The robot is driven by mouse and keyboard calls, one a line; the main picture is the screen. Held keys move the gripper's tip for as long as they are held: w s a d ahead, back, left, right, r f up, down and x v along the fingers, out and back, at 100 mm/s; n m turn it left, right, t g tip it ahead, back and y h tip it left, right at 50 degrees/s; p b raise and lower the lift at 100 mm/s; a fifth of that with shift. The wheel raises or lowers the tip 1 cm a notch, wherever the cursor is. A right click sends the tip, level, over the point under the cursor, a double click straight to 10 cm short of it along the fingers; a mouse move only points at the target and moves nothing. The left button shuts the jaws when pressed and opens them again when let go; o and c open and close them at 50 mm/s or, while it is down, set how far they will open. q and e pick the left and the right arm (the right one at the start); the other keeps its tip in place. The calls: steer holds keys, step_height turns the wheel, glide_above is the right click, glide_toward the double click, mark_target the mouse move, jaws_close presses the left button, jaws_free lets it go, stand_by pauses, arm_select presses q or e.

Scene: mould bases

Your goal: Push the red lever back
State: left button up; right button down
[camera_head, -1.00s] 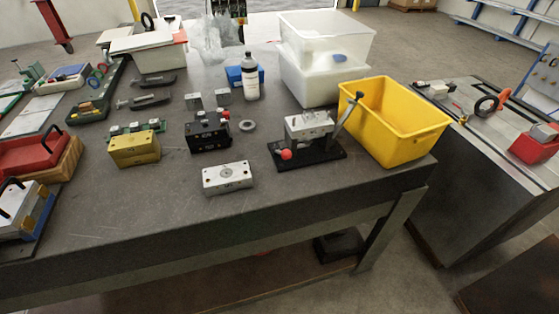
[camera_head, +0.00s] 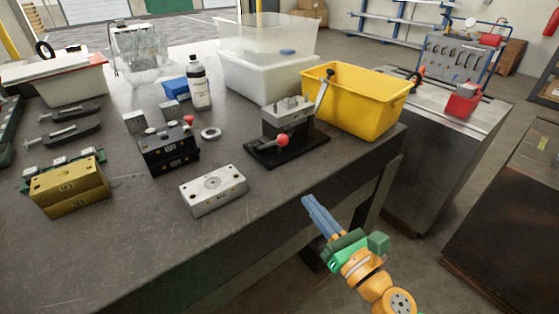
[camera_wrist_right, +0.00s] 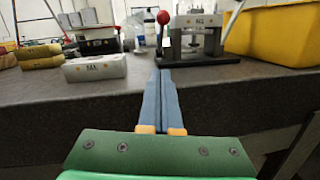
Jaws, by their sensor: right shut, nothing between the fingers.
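The red lever is a round red knob (camera_head: 282,140) at the front of a small metal fixture on a black base plate (camera_head: 268,156), near the table's right front edge. In the right wrist view the red knob (camera_wrist_right: 163,17) stands at the top of a short rod, left of the fixture block (camera_wrist_right: 196,22). My right gripper (camera_head: 313,203) is shut and empty, with its blue fingers together. It is in front of the table edge, below and in front of the fixture, apart from the knob. In the right wrist view its fingers (camera_wrist_right: 160,80) point toward the fixture. My left gripper is out of view.
A yellow bin (camera_head: 352,105) stands right behind the fixture. A white-silver block (camera_head: 212,188) lies left of it, with a black block (camera_head: 168,150) and a gold block (camera_head: 68,187) farther left. The table front between the silver block and the fixture is clear.

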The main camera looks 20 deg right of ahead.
steer(key=p, duration=0.3)
glide_toward(269, 145)
steer(key=shift+w+f, duration=0.65)
steer(key=shift+w, duration=0.2)
steer(key=shift+w+r+p, duration=0.85)
steer(key=shift+r+p, duration=0.3)
steer(key=shift+w+r, duration=0.25)
steer(key=shift+w, duration=0.05)
